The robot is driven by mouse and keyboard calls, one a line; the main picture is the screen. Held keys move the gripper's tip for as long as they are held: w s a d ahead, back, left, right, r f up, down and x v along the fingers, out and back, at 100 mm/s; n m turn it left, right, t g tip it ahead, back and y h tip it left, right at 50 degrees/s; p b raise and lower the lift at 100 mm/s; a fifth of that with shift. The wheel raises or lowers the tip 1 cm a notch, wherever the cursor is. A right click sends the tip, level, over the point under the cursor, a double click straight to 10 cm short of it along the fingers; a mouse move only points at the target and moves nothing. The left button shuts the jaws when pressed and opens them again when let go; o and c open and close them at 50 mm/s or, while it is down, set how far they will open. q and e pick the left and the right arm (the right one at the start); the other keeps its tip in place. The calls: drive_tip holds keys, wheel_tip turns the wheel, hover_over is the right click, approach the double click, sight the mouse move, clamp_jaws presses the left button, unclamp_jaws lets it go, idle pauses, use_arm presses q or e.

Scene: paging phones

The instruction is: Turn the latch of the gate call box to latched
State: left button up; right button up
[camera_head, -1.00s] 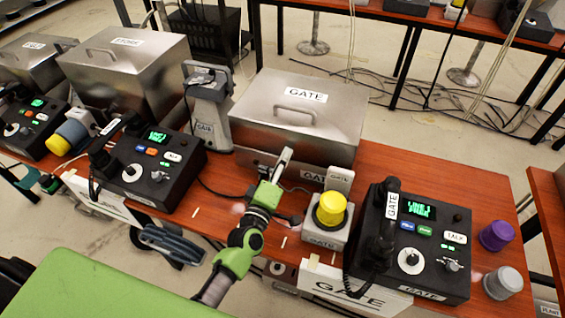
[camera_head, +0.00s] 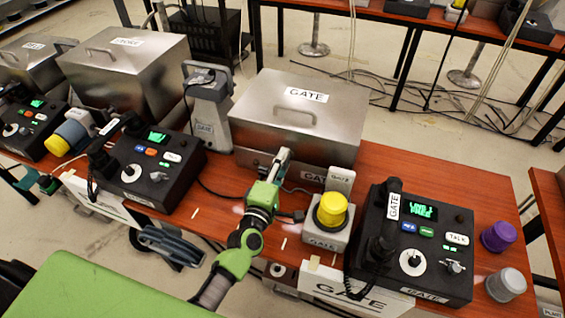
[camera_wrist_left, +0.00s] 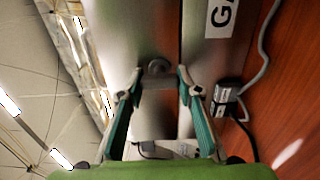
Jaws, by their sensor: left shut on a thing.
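The gate call box is a steel case (camera_head: 345,128) with a handle on its lid and GATE labels. It stands on the reddish wooden table, left of the gate phone console. My left gripper (camera_head: 281,160) is at its front face. In the left wrist view, my left gripper (camera_wrist_left: 160,84) has its two fingers on either side of a small metal latch (camera_wrist_left: 157,70) with a round end, at the seam of the case, and is shut on it. In the head view the gripper hides the latch. My right gripper is in neither view.
Right of my left gripper stands a yellow button (camera_head: 330,209) on a grey base. Beyond it are the gate console (camera_head: 450,280) with handset, a purple knob (camera_head: 498,236) and a grey knob (camera_head: 506,284). A thin cable lies near the gripper.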

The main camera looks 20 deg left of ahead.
use_arm(q)
drive_tip(key=o, duration=1.1)
drive_tip(key=s, duration=1.2)
drive_tip(key=shift+a, duration=0.2)
